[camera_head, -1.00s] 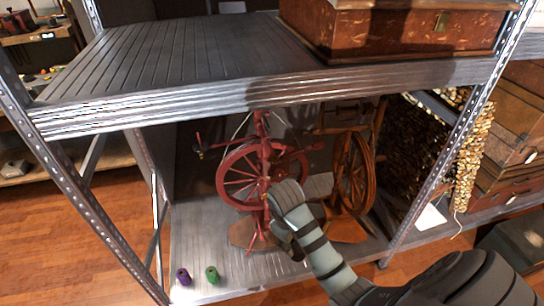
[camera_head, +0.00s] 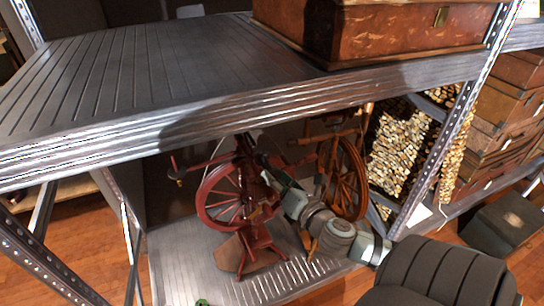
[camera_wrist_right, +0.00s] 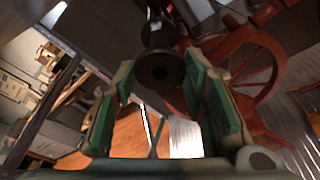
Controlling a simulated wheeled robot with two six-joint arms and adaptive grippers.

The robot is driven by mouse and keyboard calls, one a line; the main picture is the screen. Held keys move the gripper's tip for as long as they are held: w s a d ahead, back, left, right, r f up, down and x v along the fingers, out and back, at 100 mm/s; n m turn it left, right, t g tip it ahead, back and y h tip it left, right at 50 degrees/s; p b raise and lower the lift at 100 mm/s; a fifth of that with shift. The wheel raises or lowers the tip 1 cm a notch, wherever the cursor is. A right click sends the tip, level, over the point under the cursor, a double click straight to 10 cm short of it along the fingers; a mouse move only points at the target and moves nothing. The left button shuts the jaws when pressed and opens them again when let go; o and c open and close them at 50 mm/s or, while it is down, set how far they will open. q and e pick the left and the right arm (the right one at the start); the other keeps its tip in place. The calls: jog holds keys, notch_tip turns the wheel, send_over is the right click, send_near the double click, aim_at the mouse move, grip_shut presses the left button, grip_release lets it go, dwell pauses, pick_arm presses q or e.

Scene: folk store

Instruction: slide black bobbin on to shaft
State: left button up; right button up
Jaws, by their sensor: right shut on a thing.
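The black bobbin (camera_wrist_right: 161,70) shows in the right wrist view with its round flange and centre hole facing me, between my right fingertips. My right gripper (camera_wrist_right: 158,75) is shut on it. In the head view, my right gripper (camera_head: 264,162) is at the upper part of the red spinning wheel (camera_head: 228,199), under the shelf. The bobbin is hard to make out there. The shaft cannot be told apart clearly in either view. I cannot tell whether the bobbin touches it.
A brown spinning wheel (camera_head: 345,180) stands right of the red one. The upper metal shelf (camera_head: 150,75) is close above my gripper. The lower shelf (camera_head: 180,262) is bare at front left.

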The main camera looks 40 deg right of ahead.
aim_at(275, 174)
jog(key=shift+w+d+b, duration=0.25)
jog(key=shift+w+b, duration=0.25)
jog(key=shift+w, duration=0.05)
jog(key=shift+w+d+b, duration=0.25)
jog(key=shift+w+b, duration=0.2)
jog(key=shift+w, duration=0.1)
jog(key=shift+r, duration=0.1)
jog(key=shift+w, duration=0.55)
jog(key=shift+d+p, duration=0.1)
jog(key=shift+p, duration=0.2)
jog(key=shift+s+p, duration=0.1)
jog(key=shift+p, duration=0.3)
